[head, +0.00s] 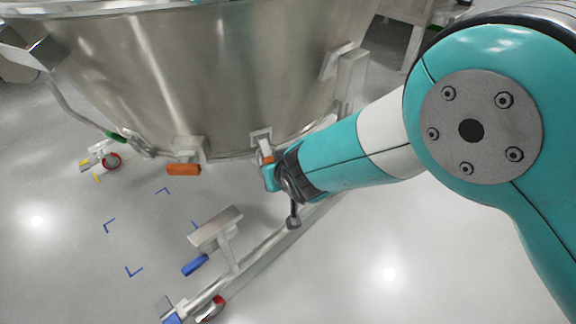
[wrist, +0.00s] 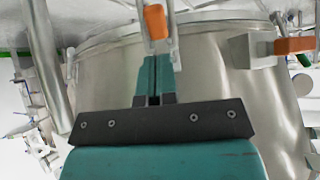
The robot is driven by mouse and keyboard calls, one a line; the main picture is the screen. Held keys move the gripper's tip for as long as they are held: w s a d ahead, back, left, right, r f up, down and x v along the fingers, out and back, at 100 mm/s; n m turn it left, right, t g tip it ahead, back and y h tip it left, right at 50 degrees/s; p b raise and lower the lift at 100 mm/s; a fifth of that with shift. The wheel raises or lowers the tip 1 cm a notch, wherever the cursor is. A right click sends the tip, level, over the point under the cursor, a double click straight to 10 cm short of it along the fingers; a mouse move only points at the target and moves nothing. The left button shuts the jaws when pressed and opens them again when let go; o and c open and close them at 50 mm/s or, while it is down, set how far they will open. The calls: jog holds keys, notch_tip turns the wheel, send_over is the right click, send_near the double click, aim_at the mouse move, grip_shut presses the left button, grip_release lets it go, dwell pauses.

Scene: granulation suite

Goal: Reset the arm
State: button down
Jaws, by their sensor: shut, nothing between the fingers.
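My gripper (wrist: 154,75) shows in the wrist view with its two teal fingers closed together and nothing between them. Its fingertips are close below an orange-handled latch (wrist: 155,22) on the steel vessel; I cannot tell whether they touch it. In the head view my gripper (head: 269,176) is at the lower rim of the large steel vessel (head: 215,75), beside the same latch (head: 266,157), which my gripper partly hides. My teal and white arm reaches in from the right.
Another orange handle (head: 184,169) sits on the vessel's rim to the left. Below is a metal frame (head: 270,246) with a blue pedal (head: 195,264) and casters (head: 210,308). Blue corner marks (head: 134,271) lie on the floor. Open floor lies at lower right.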

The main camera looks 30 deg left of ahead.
jog(key=s+d+r+m+g+h, duration=0.1)
jog(key=d+r+m, duration=0.1)
jog(key=d+r, duration=0.85)
jog(key=s+d+r+m+g+h, duration=0.1)
jog(key=d+r+g, duration=0.1)
jog(key=d+r, duration=0.9)
jog(key=s+d+r+g+h, duration=0.1)
jog(key=s+d+r+g, duration=0.2)
jog(key=s+d, duration=1.3)
notch_tip(320, 180, up, 26)
jog(key=w+d+p, duration=0.1)
jog(key=p, duration=2.5)
jog(key=shift+w+d+f, duration=0.2)
jog(key=shift+w+d, duration=0.05)
jog(key=shift+d, duration=0.15)
